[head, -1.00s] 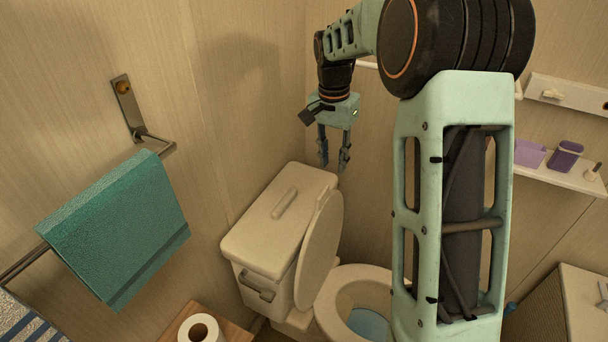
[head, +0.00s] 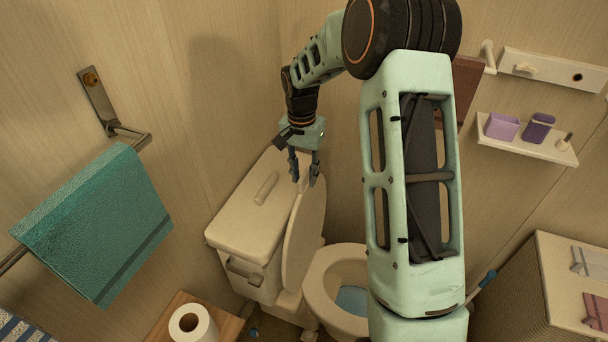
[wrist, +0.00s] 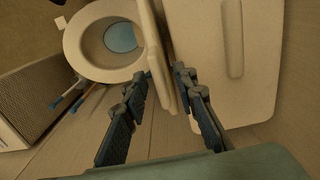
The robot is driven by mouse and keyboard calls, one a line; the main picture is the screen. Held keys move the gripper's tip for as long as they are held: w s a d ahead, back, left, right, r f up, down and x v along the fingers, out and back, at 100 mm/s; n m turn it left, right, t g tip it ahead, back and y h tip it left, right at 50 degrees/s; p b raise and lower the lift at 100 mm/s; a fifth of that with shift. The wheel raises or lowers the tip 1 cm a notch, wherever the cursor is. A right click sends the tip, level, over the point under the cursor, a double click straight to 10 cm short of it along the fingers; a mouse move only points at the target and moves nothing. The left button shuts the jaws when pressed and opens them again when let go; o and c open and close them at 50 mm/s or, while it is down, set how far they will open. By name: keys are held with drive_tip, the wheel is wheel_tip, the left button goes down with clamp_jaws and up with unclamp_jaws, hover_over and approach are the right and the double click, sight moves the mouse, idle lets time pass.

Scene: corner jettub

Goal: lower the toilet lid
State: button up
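The toilet lid (head: 307,236) is a beige oval standing upright, leaning near the tank (head: 242,218). The toilet bowl (head: 325,284) is uncovered, with blue water inside. My gripper (head: 304,180) points down at the lid's top edge. In the wrist view, the lid (wrist: 157,45) shows nearly edge-on between the two dark fingers of my gripper (wrist: 162,72). The fingers are apart, one on the bowl side and one on the tank side. Whether either finger touches the lid is unclear.
The tank top has a raised bar (head: 266,188). A teal towel (head: 95,225) hangs at the left. A paper roll (head: 193,325) stands on a wooden surface at the front. A wicker cabinet (head: 535,300) and a small shelf (head: 520,140) are at the right.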

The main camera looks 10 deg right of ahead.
drive_tip(key=shift+f, duration=0.1)
clamp_jaws()
idle(0.3)
drive_tip(key=shift+s+d, duration=0.3)
drive_tip(key=shift+d, duration=0.2)
drive_tip(key=s+d+f+t+y+b, duration=0.1)
drive_tip(key=s+d+f, duration=0.4)
drive_tip(key=d, duration=0.5)
drive_tip(key=s+d+f+t+y+b, duration=0.2)
drive_tip(key=s+d+f+y+b, duration=0.2)
drive_tip(key=s+d, duration=0.5)
drive_tip(key=s+d+f+t+y+b, duration=0.1)
drive_tip(key=s+d+f+b, duration=0.4)
drive_tip(key=d, duration=0.7)
wheel_tip(320, 180, down, 2)
drive_tip(key=shift+s+d+f+t+y, duration=0.15)
drive_tip(key=shift+s+f+t+y, duration=0.2)
drive_tip(key=shift+s+y, duration=0.55)
drive_tip(key=shift+s+r, duration=0.1)
